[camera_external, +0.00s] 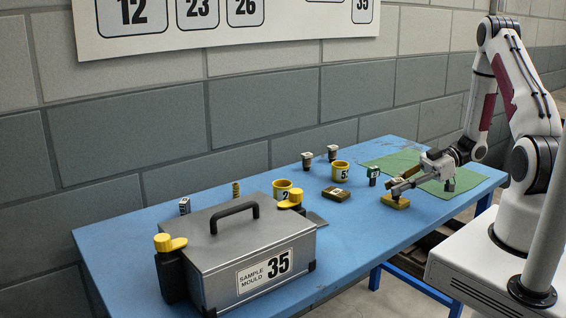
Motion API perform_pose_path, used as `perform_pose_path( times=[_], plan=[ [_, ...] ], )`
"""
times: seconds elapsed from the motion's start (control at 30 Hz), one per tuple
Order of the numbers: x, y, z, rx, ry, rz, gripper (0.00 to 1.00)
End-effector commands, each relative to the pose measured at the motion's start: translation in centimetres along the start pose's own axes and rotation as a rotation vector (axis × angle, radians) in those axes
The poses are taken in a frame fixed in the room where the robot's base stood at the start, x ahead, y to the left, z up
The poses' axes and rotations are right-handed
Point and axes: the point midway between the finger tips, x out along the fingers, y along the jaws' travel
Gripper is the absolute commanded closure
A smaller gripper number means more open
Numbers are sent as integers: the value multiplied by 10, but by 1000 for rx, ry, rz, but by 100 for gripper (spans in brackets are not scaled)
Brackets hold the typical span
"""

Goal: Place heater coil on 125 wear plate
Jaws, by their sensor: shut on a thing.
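My gripper (394,186) is at the right part of the blue table, low over a small brass-coloured plate (397,204). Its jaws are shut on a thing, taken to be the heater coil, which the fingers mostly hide. I cannot tell whether the held thing touches the plate. A second, similar brass-coloured plate (336,194) lies to the left, clear of the gripper. The numbers on both plates are too small to read, so I cannot tell which one is 125.
The grey mould box (222,256), marked 35, fills the front left of the blue table (349,233). A green cloth (466,178) lies at the right.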

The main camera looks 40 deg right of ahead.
Motion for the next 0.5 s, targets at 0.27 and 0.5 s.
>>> perform_pose_path(
  times=[0.27, 0.5],
  plan=[
    [0, 0, 2, 0, 0, 0, 65],
    [0, 0, 1, 0, 0, 0, 65]
  ],
)
